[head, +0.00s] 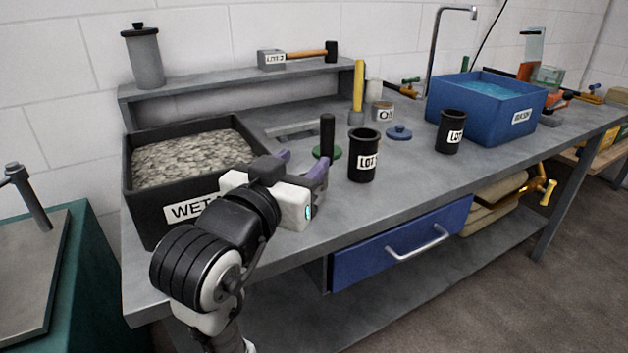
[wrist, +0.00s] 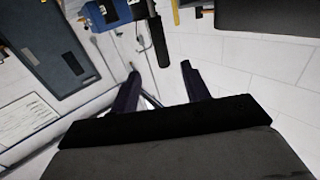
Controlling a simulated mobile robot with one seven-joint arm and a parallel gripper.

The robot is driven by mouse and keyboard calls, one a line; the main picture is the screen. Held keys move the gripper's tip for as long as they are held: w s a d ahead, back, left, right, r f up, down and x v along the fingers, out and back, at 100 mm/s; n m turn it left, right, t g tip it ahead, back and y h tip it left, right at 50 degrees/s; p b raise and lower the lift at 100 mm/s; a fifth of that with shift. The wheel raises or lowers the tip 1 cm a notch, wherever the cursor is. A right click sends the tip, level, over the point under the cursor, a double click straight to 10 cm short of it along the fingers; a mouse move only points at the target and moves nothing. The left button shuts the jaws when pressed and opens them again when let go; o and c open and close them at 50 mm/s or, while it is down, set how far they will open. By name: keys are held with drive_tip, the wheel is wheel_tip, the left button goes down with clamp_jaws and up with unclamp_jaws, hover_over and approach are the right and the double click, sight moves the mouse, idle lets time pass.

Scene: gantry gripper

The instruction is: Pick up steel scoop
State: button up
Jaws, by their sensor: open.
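I cannot make out a steel scoop for certain in either view. My gripper (head: 300,166) is open and empty, above the front of the bench beside the black WET bin (head: 178,212). In the wrist view its two dark fingers (wrist: 160,72) stand apart with nothing between them. A black upright handle on a green round base (head: 327,152) stands just beyond the fingers in the head view. A dark rod (wrist: 158,42) shows past the fingertips in the wrist view. The bin holds grey gravel, and my arm hides part of its front.
Black cups (head: 363,160) (head: 451,133) stand to the right on the grey bench (head: 400,190). A blue water tub (head: 485,105) is farther right. A raised shelf (head: 230,82) at the back carries a hammer (head: 312,52) and a grey canister (head: 144,58). Bare bench top lies along the front.

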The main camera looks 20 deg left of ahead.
sight(325, 134)
drive_tip(key=w+p, duration=0.7)
drive_tip(key=w, duration=0.2)
drive_tip(key=w+p, duration=0.1)
drive_tip(key=w, duration=0.2)
drive_tip(key=shift+w+r+p, duration=0.15)
drive_tip(key=shift+r+p, duration=0.15)
drive_tip(key=shift+r, duration=0.1)
drive_tip(key=shift+w+f, duration=0.1)
drive_tip(key=shift+w, duration=0.4)
clamp_jaws()
